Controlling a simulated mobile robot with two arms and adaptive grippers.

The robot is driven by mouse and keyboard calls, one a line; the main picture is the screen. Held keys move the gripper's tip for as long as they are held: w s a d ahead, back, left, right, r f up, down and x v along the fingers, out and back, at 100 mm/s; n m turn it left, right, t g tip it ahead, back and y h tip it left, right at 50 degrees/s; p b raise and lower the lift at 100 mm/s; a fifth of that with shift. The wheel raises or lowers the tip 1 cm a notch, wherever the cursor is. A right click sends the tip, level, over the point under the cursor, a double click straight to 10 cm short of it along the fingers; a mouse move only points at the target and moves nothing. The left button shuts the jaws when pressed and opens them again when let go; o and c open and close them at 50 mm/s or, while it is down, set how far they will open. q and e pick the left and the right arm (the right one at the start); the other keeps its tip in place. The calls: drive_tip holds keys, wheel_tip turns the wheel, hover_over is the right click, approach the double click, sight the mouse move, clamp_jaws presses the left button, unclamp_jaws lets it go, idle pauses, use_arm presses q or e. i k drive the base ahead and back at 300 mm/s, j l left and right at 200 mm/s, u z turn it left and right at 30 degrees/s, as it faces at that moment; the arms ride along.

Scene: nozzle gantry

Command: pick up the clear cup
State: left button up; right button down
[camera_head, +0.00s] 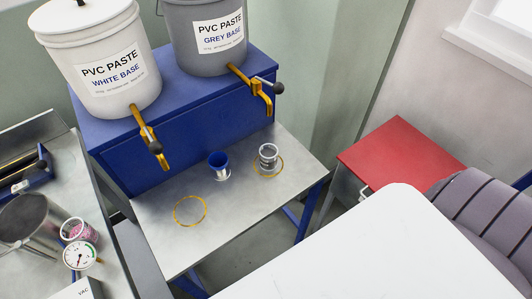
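Neither of my grippers shows in the head view.
A white bucket (90,70) and a grey bucket (205,35) with yellow taps stand on a blue cabinet (180,135) behind the cups. An empty yellow ring (190,211) marks the table's left part. A red-topped cabinet (400,150) stands right.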

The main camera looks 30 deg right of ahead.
sight(268, 152)
drive_tip(key=k+l+z, duration=0.15)
drive_tip(key=z, duration=0.7)
drive_tip(key=k+j+u, duration=0.3)
drive_tip(key=j, duration=0.3)
drive_tip(key=k, duration=0.05)
